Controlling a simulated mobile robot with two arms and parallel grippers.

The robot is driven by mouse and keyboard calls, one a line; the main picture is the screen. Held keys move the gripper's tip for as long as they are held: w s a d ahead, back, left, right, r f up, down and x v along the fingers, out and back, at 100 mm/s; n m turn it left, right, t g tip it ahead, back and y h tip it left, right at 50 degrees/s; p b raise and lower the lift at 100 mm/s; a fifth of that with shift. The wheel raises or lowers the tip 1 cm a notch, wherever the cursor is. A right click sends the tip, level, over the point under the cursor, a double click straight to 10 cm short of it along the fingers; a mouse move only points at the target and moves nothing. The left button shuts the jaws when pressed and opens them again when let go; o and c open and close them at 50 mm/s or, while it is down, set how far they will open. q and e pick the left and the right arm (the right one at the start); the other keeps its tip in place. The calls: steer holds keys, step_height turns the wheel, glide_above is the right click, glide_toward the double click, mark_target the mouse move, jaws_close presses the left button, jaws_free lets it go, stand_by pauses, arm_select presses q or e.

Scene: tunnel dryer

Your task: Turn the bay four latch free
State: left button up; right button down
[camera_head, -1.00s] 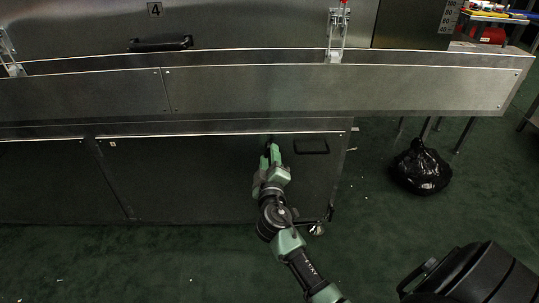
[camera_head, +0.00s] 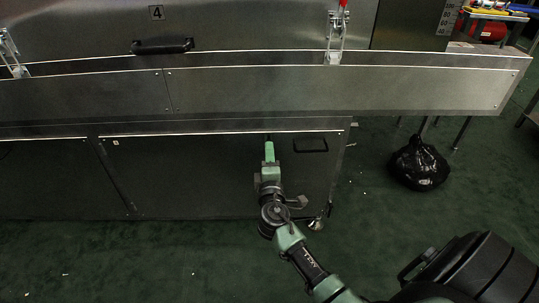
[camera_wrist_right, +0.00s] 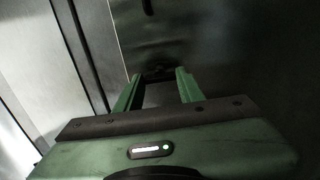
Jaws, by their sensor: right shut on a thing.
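My right gripper (camera_head: 268,149) reaches up to the top edge of the dark lower panel, left of that panel's handle. In the right wrist view its two green fingers (camera_wrist_right: 158,84) stand on either side of a small dark piece (camera_wrist_right: 157,75) at the panel, which I take to be the latch. The gripper is shut on it. In the head view the fingers hide most of the latch, so its angle is unclear. The number 4 plate (camera_head: 157,13) is on the upper hood. My left gripper is not in view.
The lower panel (camera_head: 200,180) has a black handle (camera_head: 310,145). A long metal ledge (camera_head: 330,90) overhangs above the gripper. Toggle clamps (camera_head: 336,38) and another handle (camera_head: 162,46) are higher up. A black bag (camera_head: 418,165) lies on the green floor at right.

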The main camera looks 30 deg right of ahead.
stand_by(0.4)
steer(key=c, duration=0.9)
jaws_free()
steer(key=p+v, duration=0.1)
steer(key=v, duration=0.6)
steer(key=shift+s+a, duration=0.25)
steer(key=shift+s, duration=0.1)
